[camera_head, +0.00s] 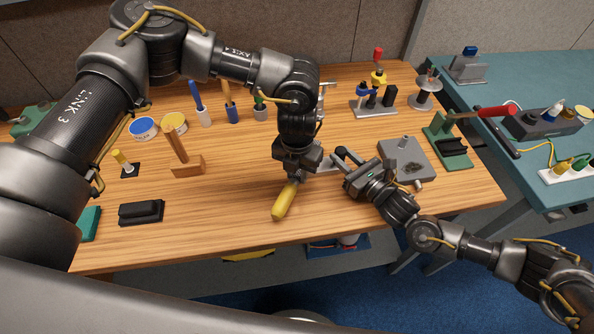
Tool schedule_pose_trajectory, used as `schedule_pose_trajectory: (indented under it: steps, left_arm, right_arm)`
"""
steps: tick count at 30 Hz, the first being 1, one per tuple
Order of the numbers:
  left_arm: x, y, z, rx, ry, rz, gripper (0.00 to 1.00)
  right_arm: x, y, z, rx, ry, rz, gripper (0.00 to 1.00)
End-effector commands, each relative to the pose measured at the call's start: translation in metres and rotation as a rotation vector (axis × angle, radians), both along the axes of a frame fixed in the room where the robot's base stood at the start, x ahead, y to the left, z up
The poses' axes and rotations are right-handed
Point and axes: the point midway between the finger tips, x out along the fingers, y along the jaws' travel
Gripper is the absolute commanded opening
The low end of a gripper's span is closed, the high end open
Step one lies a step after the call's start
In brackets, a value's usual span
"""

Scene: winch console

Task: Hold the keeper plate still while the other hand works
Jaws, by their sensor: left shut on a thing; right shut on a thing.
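My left gripper (295,172) points down over the middle of the table. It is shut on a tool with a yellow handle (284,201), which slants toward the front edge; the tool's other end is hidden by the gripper. My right gripper (338,166) comes in from the right, close beside the left one. It is shut on a small grey part (325,167), mostly hidden between the two grippers. I cannot tell if this part is the keeper plate. A grey square plate (404,151) with a knob lies to the right, apart from both gripper tips.
A wooden block with a handle (187,166), a black block (141,212) and tins (143,127) lie left. Fixtures (374,106) stand at the back. The front-left middle is clear.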

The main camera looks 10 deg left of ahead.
Motion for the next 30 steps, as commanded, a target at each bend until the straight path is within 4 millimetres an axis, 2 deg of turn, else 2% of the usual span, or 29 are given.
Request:
schedule_pose_trajectory:
  steps: [23, 30]
  left_arm:
    - [0.0, 0.0, -0.01, 0.0, -0.001, 0.0, 0.07]
    - [-0.013, 0.004, -0.01, -0.001, 0.001, -0.001, 0.07]
  right_arm:
    - [0.0, 0.0, 0.0, 0.0, 0.0, 0.0, 0.0]
    - [0.0, 0.0, 0.0, 0.0, 0.0, 0.0, 0.0]
